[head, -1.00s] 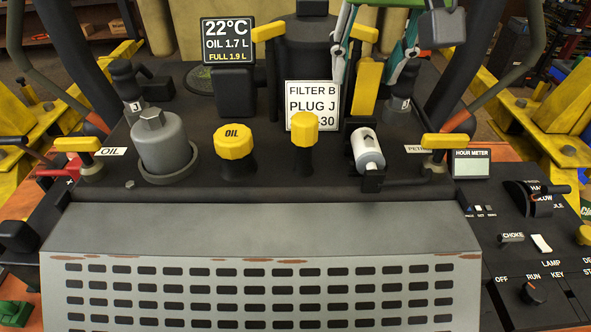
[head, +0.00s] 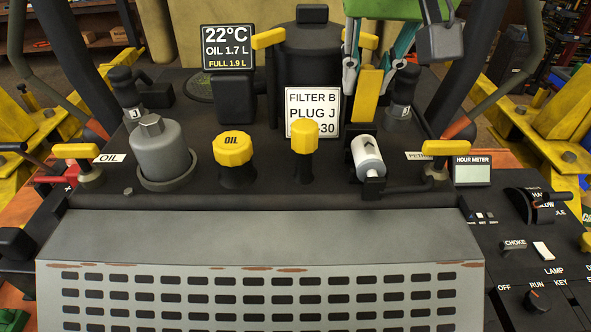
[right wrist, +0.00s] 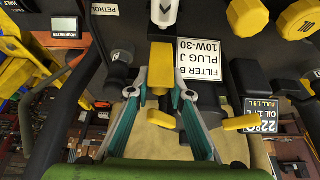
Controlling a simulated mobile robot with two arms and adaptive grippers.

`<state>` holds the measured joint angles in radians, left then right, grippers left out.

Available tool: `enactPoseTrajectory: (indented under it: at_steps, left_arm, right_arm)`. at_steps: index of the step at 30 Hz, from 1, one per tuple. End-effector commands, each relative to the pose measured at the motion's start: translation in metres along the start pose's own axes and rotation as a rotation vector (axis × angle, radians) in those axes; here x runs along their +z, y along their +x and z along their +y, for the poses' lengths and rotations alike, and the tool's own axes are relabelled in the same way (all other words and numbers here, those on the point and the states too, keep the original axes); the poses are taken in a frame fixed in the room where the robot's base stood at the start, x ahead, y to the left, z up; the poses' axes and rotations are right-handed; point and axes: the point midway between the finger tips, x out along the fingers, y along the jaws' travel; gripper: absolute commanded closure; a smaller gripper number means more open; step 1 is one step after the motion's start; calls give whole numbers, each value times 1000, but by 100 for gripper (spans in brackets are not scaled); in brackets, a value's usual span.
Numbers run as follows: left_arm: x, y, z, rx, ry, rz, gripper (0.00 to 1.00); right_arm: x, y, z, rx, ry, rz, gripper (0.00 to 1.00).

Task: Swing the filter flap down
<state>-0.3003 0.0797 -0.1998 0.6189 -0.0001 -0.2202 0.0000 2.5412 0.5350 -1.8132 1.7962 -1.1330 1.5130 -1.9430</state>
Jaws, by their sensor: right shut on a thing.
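The yellow flap (head: 367,96) stands upright behind the white cylindrical filter (head: 367,156), which has a black arrow on it and sits in a black holder. My right gripper (head: 368,88) reaches down from the top with its teal and grey fingers on either side of the flap. In the right wrist view, the flap (right wrist: 160,57) lies between the fingertips of my right gripper (right wrist: 160,84), which is shut on it. The white filter (right wrist: 164,10) shows at the top of that view. My left gripper is not in view.
A black canister (head: 306,62) with yellow clips stands left of the flap. A label card (head: 312,101), two yellow knobs and a grey oil filter (head: 161,152) are on the deck. A yellow-handled petrol valve (head: 446,147) is at right. The grey cover (head: 260,238) in front is clear.

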Motion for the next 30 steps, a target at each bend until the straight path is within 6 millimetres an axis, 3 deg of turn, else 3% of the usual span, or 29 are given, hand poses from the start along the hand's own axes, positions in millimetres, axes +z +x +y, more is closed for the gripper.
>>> enactPoseTrajectory:
  at_steps: [30]
  left_arm:
    - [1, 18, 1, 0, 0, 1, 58]
  right_arm:
    - [47, -13, 0, 0, -3, -6, 90]
